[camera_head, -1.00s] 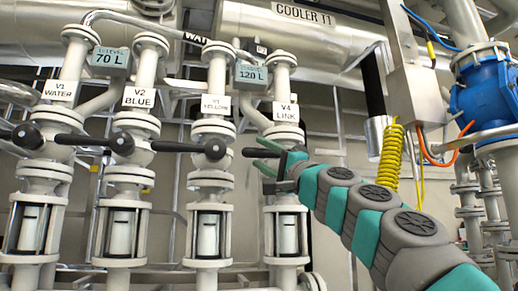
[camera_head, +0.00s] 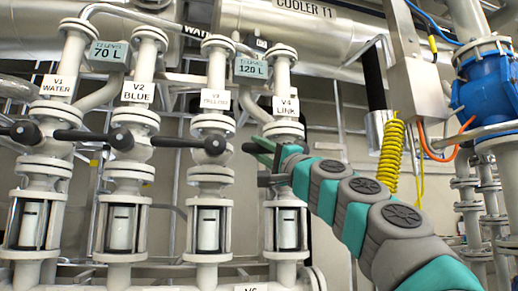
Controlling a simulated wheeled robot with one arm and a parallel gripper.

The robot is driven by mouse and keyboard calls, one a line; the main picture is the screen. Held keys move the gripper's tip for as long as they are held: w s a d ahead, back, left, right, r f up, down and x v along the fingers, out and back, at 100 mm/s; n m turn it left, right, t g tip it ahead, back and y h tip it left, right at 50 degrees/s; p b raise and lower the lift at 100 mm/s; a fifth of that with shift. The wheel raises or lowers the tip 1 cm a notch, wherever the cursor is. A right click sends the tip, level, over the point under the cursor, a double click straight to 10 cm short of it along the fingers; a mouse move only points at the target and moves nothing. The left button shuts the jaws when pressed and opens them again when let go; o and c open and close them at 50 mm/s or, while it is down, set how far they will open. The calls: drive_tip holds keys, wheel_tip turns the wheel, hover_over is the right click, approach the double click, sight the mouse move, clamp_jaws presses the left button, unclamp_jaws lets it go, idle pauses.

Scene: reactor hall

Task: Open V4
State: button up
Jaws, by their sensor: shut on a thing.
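The V4 valve stands under the label "V4 LINK" (camera_head: 286,105), on the rightmost of the white vertical pipes. Its black lever (camera_head: 249,149) points left and lies about level. My gripper (camera_head: 265,153), with green finger parts, is at this lever, just left of the valve body, and is shut on it. My gripper and teal-and-grey arm come from the lower right and hide the valve body's lower part and the lever's inner end. The exact finger contact is hard to see.
The V3 lever (camera_head: 204,145), V2 lever (camera_head: 110,139) and V1 lever (camera_head: 22,133) stand to the left, all with black handles. A yellow coiled hose (camera_head: 391,155) hangs to the right. Sight glasses sit below the valves.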

clamp_jaws()
